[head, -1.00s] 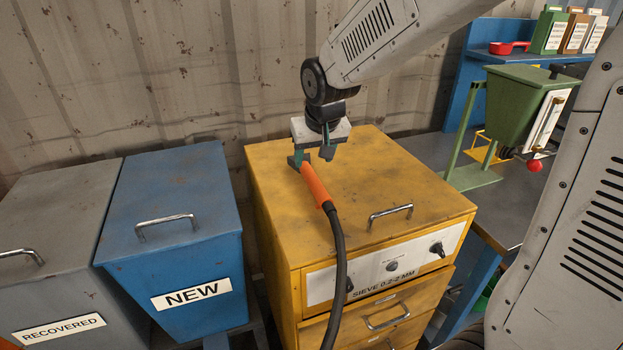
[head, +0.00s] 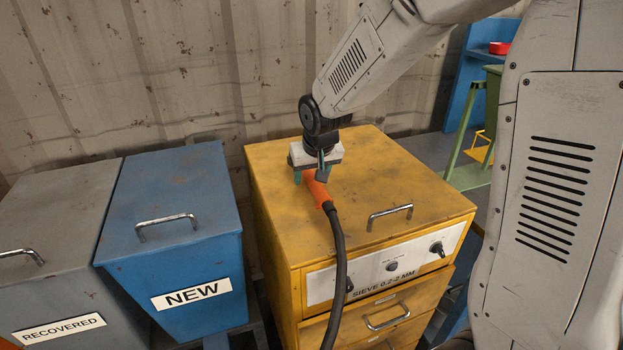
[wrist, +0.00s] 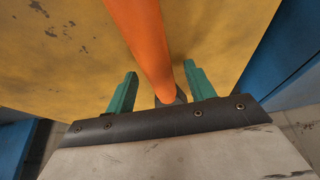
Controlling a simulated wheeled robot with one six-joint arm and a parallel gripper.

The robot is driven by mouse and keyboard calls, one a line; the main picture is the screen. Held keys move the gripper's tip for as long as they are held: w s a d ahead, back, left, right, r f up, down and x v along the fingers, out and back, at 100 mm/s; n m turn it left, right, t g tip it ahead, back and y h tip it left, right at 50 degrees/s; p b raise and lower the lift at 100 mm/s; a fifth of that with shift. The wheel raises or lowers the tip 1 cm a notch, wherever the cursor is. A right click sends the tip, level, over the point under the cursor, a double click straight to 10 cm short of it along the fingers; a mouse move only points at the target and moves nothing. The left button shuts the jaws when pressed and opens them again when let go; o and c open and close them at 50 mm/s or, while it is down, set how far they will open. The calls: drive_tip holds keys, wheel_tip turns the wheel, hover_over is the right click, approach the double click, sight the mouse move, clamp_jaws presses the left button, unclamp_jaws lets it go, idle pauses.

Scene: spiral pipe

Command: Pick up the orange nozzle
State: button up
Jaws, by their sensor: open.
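The orange nozzle (head: 315,190) lies on top of the yellow sieve cabinet (head: 345,215), with a black hose (head: 338,265) running from its near end down over the cabinet's front. My gripper (head: 310,178) is open, pointing down over the nozzle's far part and hiding some of it. In the wrist view the orange nozzle (wrist: 145,40) runs between the two green fingers of my gripper (wrist: 158,74), nearer the right finger. Its dark tip shows close to the palm. I cannot tell how deep it sits between the fingers.
A metal handle (head: 390,214) stands up on the cabinet top to the right of the nozzle. A blue NEW bin (head: 180,220) and a grey RECOVERED bin (head: 55,230) stand to the left. A corrugated wall (head: 180,80) is close behind. The cabinet's top is otherwise clear.

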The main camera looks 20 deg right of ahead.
drive_tip(key=shift+f, duration=0.2)
drive_tip(key=c, duration=1.1)
drive_tip(key=shift+r, duration=0.1)
